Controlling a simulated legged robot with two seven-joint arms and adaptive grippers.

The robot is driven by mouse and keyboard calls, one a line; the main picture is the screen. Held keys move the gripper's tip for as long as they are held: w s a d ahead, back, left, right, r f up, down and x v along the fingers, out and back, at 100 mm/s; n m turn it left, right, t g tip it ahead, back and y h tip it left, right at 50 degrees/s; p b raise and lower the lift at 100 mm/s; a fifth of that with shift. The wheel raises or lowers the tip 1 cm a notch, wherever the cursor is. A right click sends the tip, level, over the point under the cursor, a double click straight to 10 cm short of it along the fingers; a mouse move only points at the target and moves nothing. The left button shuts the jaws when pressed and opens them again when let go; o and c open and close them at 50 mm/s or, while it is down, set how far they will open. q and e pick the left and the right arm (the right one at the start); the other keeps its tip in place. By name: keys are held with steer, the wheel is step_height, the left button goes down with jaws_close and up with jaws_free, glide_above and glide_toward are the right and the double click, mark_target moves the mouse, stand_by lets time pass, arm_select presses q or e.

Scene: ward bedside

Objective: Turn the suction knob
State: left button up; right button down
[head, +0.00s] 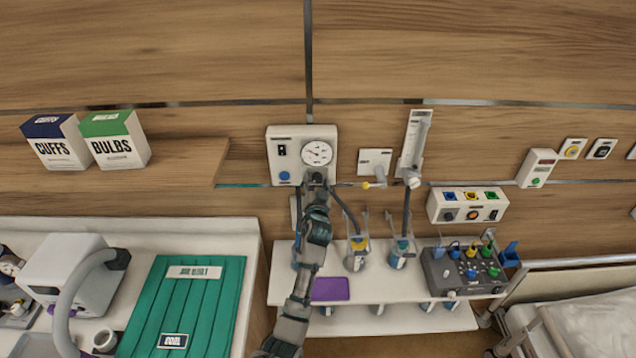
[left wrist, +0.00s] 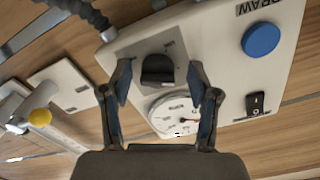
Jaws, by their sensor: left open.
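The white suction panel (head: 290,142) is on the wooden wall, with a round gauge (head: 317,152), a blue button (head: 285,175) and a black rocker switch. In the left wrist view the dark suction knob (left wrist: 157,69) stands on the panel beside the gauge (left wrist: 175,115). My left gripper (left wrist: 159,82) is open, with one finger on each side of the knob in that picture. I cannot tell whether the fingers touch it. In the head view my left gripper (head: 316,182) reaches up to the panel's lower right and mostly hides the knob. My right gripper is not in view.
A white flowmeter (head: 415,145) and a small outlet with a yellow tip stand right of the panel. Below are a shelf with jars and a purple cloth (head: 330,289). Boxes of cuffs (head: 60,148) and bulbs (head: 116,146) stand on a wooden ledge at left.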

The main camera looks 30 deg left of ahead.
arm_select(q)
steer(key=shift+a+f, duration=0.1)
steer(key=shift+a, duration=0.25)
steer(key=c, duration=0.7)
steer(key=shift+d, duration=0.15)
steer(key=c, duration=0.4)
steer(key=shift+w+d, duration=0.1)
steer(key=shift+d, duration=0.15)
steer(key=shift+c, duration=0.2)
steer(key=shift+d, duration=0.2)
steer(key=shift+a+r, duration=0.1)
steer(key=shift+r, duration=0.1)
steer(key=o, duration=1)
steer(key=shift+o, duration=0.7)
steer(key=shift+r, duration=0.1)
steer(key=shift+s+d, duration=0.2)
steer(key=shift+d, duration=0.15)
steer(key=shift+s+d, duration=0.1)
steer(key=shift+d, duration=0.05)
steer(key=v, duration=1.1)
steer(key=shift+s+d, duration=0.2)
steer(key=shift+s, duration=0.1)
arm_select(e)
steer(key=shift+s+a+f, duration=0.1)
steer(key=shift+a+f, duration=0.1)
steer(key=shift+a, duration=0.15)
